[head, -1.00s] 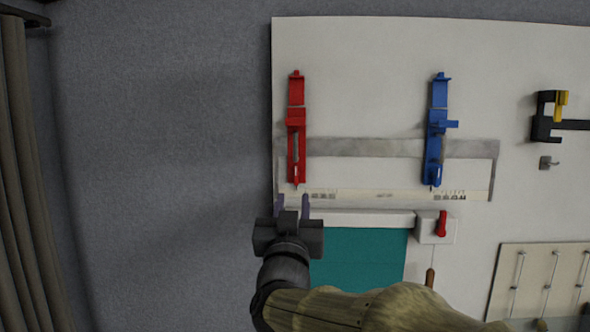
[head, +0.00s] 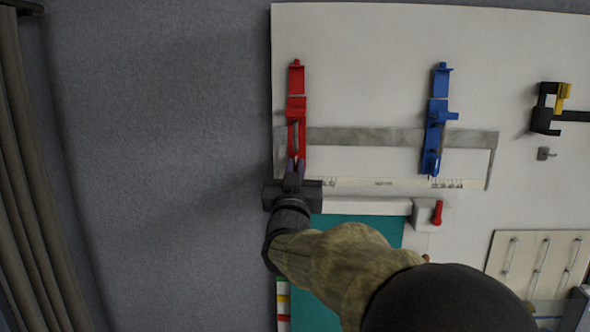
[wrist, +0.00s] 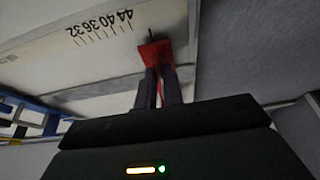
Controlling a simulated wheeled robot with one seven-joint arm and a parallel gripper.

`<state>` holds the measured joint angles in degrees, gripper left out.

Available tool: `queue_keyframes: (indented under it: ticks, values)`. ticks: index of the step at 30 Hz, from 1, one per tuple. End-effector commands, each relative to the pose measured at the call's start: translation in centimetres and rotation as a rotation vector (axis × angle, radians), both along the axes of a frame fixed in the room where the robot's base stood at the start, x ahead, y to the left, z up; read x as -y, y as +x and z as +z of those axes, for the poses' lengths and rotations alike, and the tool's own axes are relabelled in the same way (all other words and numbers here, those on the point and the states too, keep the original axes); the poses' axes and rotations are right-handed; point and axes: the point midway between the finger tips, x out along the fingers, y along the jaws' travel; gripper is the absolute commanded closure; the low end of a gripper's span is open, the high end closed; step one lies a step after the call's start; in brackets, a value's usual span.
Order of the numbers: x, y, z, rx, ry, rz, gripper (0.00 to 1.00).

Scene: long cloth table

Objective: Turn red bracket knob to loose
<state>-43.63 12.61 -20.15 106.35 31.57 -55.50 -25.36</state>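The red bracket (head: 297,104) stands upright on the left of the white board, over the left end of a grey frame. My gripper (head: 295,165) is at the bracket's lower end, with its two purple fingers drawn close together there. In the wrist view the fingers (wrist: 160,76) reach up to the red bracket's end (wrist: 155,52), and a thin red strip shows between them. The fingers appear shut on the knob, which they mostly hide. Which way the knob is turned cannot be seen.
A blue bracket (head: 437,115) stands to the right on the same frame. A printed scale (head: 384,183) runs below both. A white box with a red lever (head: 437,212) and a teal panel (head: 360,232) lie below. A black-and-yellow clamp (head: 550,108) is at the right.

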Motion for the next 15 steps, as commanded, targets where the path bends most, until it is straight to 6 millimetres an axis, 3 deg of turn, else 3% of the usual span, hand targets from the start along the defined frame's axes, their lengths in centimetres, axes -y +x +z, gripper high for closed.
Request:
queue_keyframes:
  ticks: [15]
  values:
    - [0.12,-0.03,-0.09,0.0,-0.06,-0.001,1.0]
